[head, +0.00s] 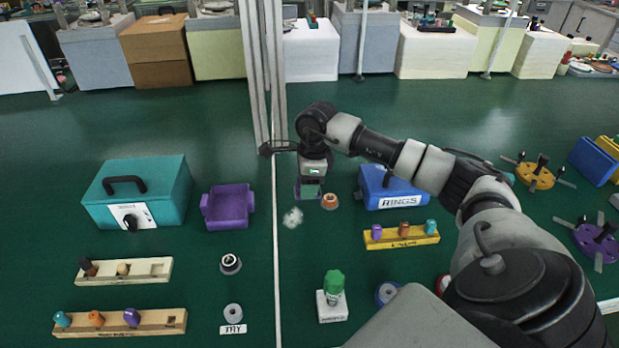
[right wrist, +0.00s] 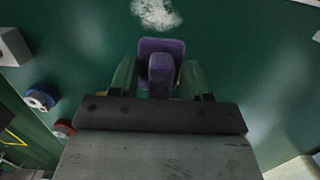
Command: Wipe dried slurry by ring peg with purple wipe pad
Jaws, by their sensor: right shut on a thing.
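My right gripper (head: 310,190) is shut on the purple wipe pad (right wrist: 162,50). In the right wrist view the pad's raised grip sits between the two fingers. In the head view the pad is mostly hidden. A whitish patch of dried slurry (head: 292,217) lies on the green surface just in front of the gripper. It also shows at the top of the right wrist view (right wrist: 156,12), beyond the pad and apart from it. An orange ring-shaped piece (head: 329,201), perhaps the ring peg, stands just right of the gripper. I cannot tell whether the pad touches the surface. My left gripper is out of view.
A purple tray (head: 229,224) and teal box (head: 152,205) stand left. A blue RINGS box (head: 388,196) and yellow peg strip (head: 402,237) stand right. A grey ring piece (head: 230,263) and green-capped bottle (head: 333,286) stand nearer. Upright posts (head: 266,80) rise behind the gripper.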

